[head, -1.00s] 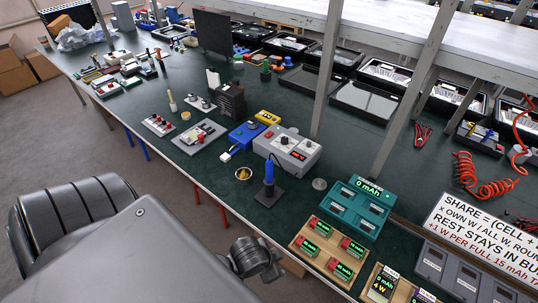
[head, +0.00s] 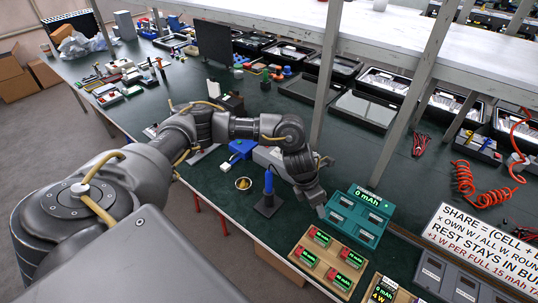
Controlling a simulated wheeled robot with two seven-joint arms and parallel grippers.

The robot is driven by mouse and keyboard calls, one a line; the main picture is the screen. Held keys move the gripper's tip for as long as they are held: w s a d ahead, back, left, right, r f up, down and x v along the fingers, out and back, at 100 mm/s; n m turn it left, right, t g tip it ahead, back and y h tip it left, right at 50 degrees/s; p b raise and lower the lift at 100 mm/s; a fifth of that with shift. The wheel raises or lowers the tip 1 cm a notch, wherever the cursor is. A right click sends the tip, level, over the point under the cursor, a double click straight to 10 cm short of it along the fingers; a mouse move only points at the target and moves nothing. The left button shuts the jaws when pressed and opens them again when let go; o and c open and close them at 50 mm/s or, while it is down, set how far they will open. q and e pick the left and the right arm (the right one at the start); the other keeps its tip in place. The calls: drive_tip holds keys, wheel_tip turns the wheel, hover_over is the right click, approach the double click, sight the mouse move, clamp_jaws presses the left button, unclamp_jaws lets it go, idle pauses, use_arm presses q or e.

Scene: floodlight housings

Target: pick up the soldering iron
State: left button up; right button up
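The soldering iron (head: 268,183) has a blue handle and stands upright in a dark stand (head: 268,206) on the green bench mat, near the front edge. My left arm comes in from the left and arches over the bench. My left gripper (head: 317,200) hangs down just right of the iron, apart from it in the picture, beside the teal charger. Its fingers are small and dark here, so I cannot tell whether they are open or shut. No gripper is on the iron. My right gripper is not in view.
A brass-coloured cup (head: 243,183) sits left of the iron. The teal charger (head: 356,217) and a wooden tray with green displays (head: 328,262) lie to the right and front. A grey box (head: 268,156) and blue device (head: 241,148) stand behind, partly covered by my arm.

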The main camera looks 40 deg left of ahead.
sight(270, 171)
use_arm(q)
drive_tip(key=a+r+y, duration=0.1)
drive_tip(key=a+r, duration=0.1)
drive_tip(key=a, duration=0.4)
drive_tip(key=a+r+m+g+y, duration=0.1)
drive_tip(key=a+r, duration=0.2)
drive_tip(key=a, duration=0.3)
drive_tip(key=a+r+m+g+y, duration=0.1)
drive_tip(key=a+r, duration=0.2)
drive_tip(key=a, duration=0.2)
drive_tip(key=shift+s+a+r+y, duration=0.15)
drive_tip(key=shift+a+r+y, duration=0.15)
drive_tip(key=shift+a, duration=0.1)
drive_tip(key=shift+f, duration=2.9)
drive_tip(key=shift+s+f, duration=0.15)
drive_tip(key=shift+f, duration=0.3)
drive_tip(key=f, duration=0.1)
drive_tip(key=f+p, duration=0.2)
drive_tip(key=shift+s+a+f, duration=0.15)
drive_tip(key=shift+a+f, duration=0.05)
drive_tip(key=shift+a, duration=0.05)
drive_tip(key=shift+f, duration=0.45)
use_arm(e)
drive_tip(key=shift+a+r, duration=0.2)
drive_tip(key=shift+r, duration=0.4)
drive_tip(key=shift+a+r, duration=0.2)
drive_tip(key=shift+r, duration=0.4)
